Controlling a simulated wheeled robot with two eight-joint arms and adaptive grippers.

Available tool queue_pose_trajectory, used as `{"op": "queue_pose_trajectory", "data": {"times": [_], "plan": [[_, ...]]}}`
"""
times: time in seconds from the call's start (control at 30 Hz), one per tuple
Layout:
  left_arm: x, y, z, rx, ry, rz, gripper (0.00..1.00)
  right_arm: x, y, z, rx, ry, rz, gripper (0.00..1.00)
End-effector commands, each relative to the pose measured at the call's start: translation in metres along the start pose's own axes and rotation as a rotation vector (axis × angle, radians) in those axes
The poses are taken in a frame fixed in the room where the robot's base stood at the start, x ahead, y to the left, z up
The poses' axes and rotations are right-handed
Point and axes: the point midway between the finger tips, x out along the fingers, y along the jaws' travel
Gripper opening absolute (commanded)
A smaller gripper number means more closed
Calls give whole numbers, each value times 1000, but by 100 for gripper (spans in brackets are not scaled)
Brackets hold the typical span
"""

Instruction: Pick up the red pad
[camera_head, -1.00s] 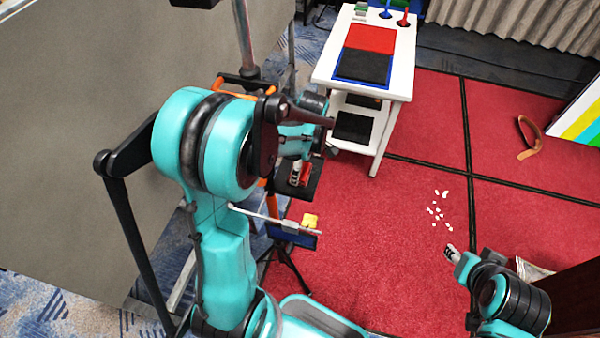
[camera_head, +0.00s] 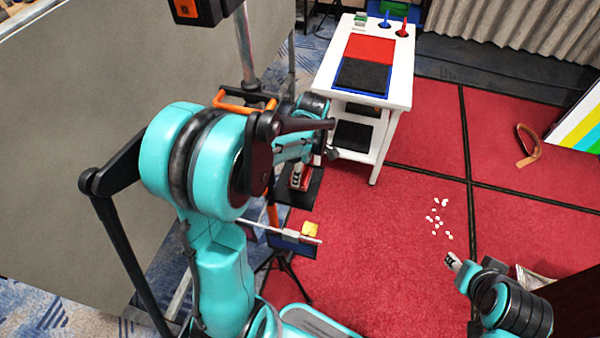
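The red pad (camera_head: 378,48) lies flat on top of the white table (camera_head: 403,76), behind a black pad (camera_head: 364,75) edged in blue. My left gripper (camera_head: 333,153) is small and mostly hidden at the end of my teal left arm, to the left of the table's front legs, nearer to me than the red pad and apart from it. Whether it is open or shut cannot be told. My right gripper (camera_head: 452,260) is at the lower right over the red carpet, far from the pad. Its fingers are too small to read.
Blue and red upright pieces (camera_head: 404,28) and a green piece (camera_head: 360,19) stand at the table's back. A small stand with a yellow object (camera_head: 310,229) is beside my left arm. White bits (camera_head: 440,218) lie on the carpet, with open floor around them.

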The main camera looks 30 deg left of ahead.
Motion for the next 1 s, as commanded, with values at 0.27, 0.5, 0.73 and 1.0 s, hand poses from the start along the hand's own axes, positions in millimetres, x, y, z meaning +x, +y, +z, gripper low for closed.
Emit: {"op": "queue_pose_trajectory", "data": {"times": [0.27, 0.5, 0.73, 1.0], "plan": [[-50, -21, 44, 6, 0, 1, 33, -15, 0, -11, 0, 0, 0, 40], [-81, -38, 82, 5, 0, 1, 33, -23, 0, -16, 0, 0, 0, 40], [-92, -45, 96, 0, 0, 0, 33, -25, 0, -18, 0, 0, 0, 40], [-92, -45, 97, -1, 0, 0, 33, -25, 0, -18, 0, 0, 0, 40]]}}
